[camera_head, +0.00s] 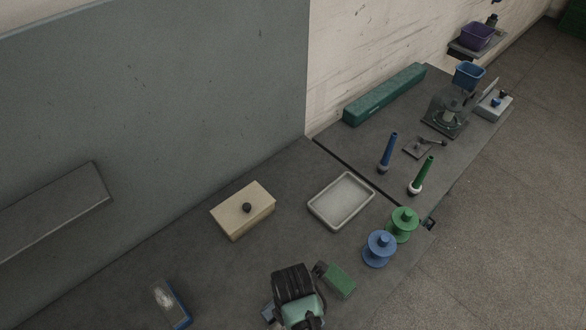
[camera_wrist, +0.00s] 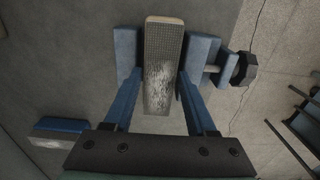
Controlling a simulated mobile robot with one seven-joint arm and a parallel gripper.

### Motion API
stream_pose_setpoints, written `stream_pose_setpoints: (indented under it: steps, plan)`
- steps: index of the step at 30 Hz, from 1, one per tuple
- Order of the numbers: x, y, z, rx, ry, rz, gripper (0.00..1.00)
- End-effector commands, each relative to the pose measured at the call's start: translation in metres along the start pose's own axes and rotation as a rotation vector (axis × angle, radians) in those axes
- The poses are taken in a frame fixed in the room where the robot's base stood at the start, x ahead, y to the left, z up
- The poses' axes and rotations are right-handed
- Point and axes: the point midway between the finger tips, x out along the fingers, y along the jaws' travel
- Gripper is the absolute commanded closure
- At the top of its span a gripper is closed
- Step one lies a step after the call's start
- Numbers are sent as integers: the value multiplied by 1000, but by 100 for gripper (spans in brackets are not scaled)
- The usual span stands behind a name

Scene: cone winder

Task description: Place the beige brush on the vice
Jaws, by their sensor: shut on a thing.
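The beige brush (camera_wrist: 163,45) is held between the two blue fingers of my gripper (camera_wrist: 161,80) in the wrist view. Its speckled face with a pale worn patch is toward the camera. The blue vice (camera_wrist: 126,55) shows as a block on each side of the brush, with a screw and black knob (camera_wrist: 246,68) at right. The brush overlaps the gap between the blocks; whether it touches them I cannot tell. In the head view my dark wrist hides the brush and most of the area below it.
A blue item with a pale patch (camera_head: 171,304) lies left of my arm. A green block (camera_head: 340,281) is close on its right. Blue (camera_head: 379,248) and green (camera_head: 402,225) spools stand near the table edge. A grey tray (camera_head: 318,208) and beige box (camera_head: 235,222) lie behind.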

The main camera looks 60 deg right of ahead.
Motion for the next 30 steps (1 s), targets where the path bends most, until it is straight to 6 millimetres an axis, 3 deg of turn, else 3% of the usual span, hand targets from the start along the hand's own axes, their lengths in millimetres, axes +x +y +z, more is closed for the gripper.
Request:
stream_pose_setpoints:
  steps: [10, 11, 15, 24, 30]
  plan:
    - [4, 1, 0, 0, -1, 2, 100]
    - [4, 1, 0, 0, 0, 1, 40]
    - [3, 0, 0, 0, 0, 1, 15]
    - [2, 0, 0, 0, 0, 1, 13]
    - [-15, 1, 0, 0, -1, 3, 13]
